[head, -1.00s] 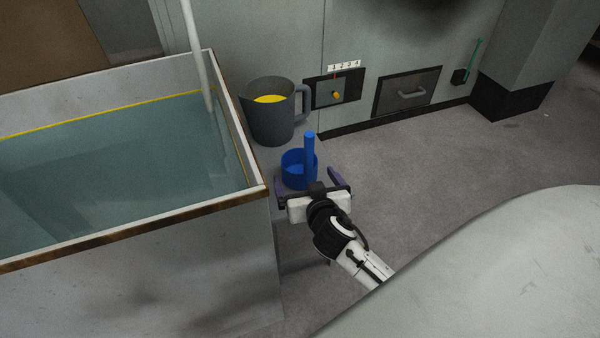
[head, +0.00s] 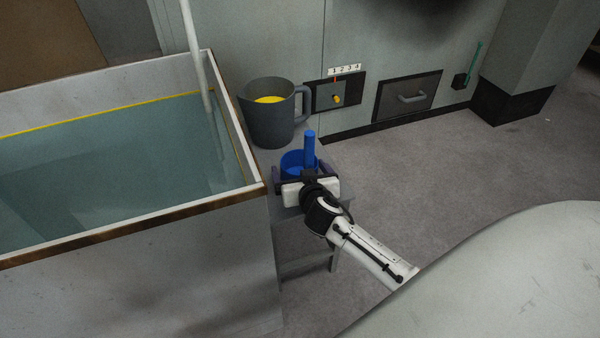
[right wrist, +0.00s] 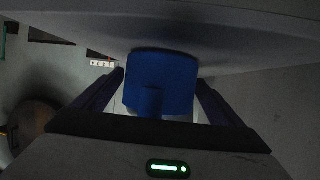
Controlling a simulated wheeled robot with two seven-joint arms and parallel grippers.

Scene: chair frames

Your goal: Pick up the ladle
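The blue ladle (head: 292,162) has a round cup and a handle that stands upright. It sits on a small grey stand (head: 340,190) beside the tank. My right gripper (head: 302,174) is at the near side of the cup, with its fingers spread to either side of it. In the right wrist view the ladle (right wrist: 162,80) lies between the two dark fingers, close to both; I cannot tell whether they touch it. The gripper hides the lower part of the cup in the head view. My left gripper is not in view.
A water-filled tank (head: 262,188) with a brown rim stands left of the ladle. A grey jug (head: 268,128) with yellow contents is just behind it. A wall panel with a yellow knob (head: 337,100) and a drawer (head: 408,97) are farther back. Floor to the right is clear.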

